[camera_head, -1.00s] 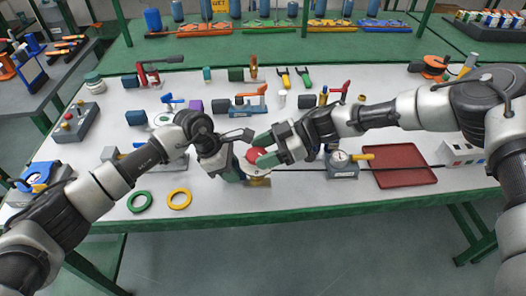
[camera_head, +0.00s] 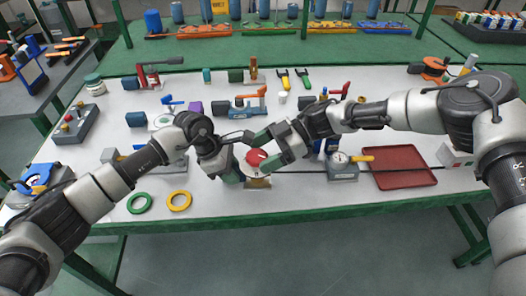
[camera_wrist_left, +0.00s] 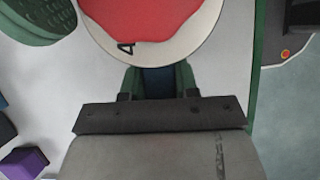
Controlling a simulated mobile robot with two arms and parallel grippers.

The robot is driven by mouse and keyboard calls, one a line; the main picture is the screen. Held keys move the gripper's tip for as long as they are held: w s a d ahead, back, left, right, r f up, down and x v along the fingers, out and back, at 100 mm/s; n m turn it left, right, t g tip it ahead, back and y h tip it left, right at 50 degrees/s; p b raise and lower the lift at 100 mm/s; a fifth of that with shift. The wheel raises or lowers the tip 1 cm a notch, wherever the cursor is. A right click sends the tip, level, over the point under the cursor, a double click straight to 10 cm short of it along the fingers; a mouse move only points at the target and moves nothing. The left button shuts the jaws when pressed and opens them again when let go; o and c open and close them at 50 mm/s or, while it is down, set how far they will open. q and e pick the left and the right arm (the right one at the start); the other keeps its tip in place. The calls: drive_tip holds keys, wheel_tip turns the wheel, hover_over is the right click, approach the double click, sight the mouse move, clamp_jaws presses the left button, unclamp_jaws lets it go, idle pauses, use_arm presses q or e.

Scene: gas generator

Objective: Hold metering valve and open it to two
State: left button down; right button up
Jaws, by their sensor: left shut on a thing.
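The metering valve (camera_head: 257,157) stands near the table's front edge, with a red knob on a pale dial. In the left wrist view its red knob (camera_wrist_left: 150,18) fills the top, and a "4" mark shows on the dial rim. My left gripper (camera_head: 240,174) is shut on the valve's body below the dial; its green fingers sit either side of a dark blue part in the wrist view. My right gripper (camera_head: 266,150) is open beside the knob, its green fingers apart. A ridged green finger shows apart from the dial in the wrist view (camera_wrist_left: 38,18).
A gauge block with a yellow handle (camera_head: 343,167) and a red tray (camera_head: 400,168) lie to the right. Green (camera_head: 139,203) and yellow (camera_head: 179,199) rings lie to the left. A purple block (camera_wrist_left: 23,163) shows in the wrist view. Several valves stand behind.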

sight(262, 155)
wheel_tip(262, 155, up, 10)
drive_tip(key=shift+r, duration=0.1)
idle(0.6)
drive_tip(key=shift+s+a+f+m+y, duration=0.2)
drive_tip(key=shift+s+f+m+y, duration=0.1)
drive_tip(key=shift+f+y, duration=0.2)
drive_tip(key=s+d+f+m+t+h, duration=0.45)
drive_tip(key=s+d+m+t, duration=0.35)
drive_tip(key=m+t, duration=0.3)
drive_tip(key=shift+n+t+y, duration=0.3)
drive_tip(key=shift+t+y, duration=0.05)
drive_tip(key=shift+t, duration=0.05)
drive_tip(key=x, duration=1.1)
drive_tip(key=shift+w+f, duration=0.2)
